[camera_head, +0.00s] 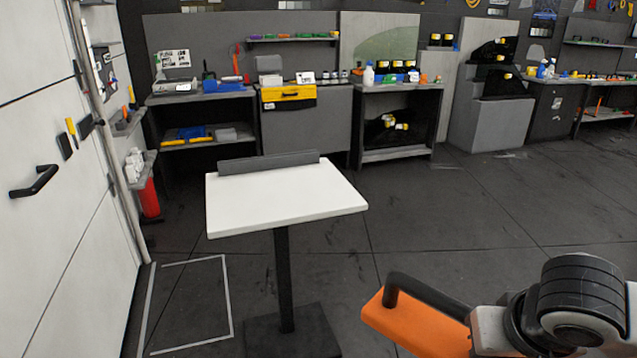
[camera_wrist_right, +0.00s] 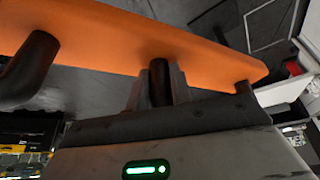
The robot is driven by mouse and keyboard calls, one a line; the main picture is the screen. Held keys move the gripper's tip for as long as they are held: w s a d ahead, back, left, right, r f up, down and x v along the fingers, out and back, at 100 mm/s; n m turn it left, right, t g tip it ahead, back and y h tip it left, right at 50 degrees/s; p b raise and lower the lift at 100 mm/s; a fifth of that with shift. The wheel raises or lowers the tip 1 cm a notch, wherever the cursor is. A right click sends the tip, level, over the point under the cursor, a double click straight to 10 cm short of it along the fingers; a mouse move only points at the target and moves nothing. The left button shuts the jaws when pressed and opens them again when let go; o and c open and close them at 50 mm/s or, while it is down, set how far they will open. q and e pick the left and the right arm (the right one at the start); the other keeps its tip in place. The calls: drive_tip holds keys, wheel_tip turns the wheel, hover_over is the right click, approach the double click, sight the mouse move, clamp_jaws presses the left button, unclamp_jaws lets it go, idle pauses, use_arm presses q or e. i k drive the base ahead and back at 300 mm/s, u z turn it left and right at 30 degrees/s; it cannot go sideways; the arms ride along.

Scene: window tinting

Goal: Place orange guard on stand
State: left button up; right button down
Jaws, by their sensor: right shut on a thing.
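The orange guard (camera_head: 415,325) is a flat orange board with a black handle, at the lower right of the head view. My right arm reaches it from the right. In the right wrist view the guard (camera_wrist_right: 140,45) spans the top, and my right gripper (camera_wrist_right: 160,85) is shut on a black post of its handle. The stand (camera_head: 270,203) has a white tabletop, a grey raised strip at its back edge and a black pole on a square base. Its top is empty, and the guard is apart from it, to the right and nearer. My left gripper is not in view.
A white door panel (camera_head: 35,180) with a black handle and a red extinguisher (camera_head: 149,198) stand at the left. Workbenches with tools, including a yellow case (camera_head: 288,96), line the back wall. The floor (camera_head: 450,210) right of the stand is clear.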

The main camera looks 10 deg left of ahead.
sight(309, 195)
drive_tip(key=i, duration=1.65)
drive_tip(key=u, duration=1.3)
drive_tip(key=i, duration=0.25)
drive_tip(key=u, duration=0.1)
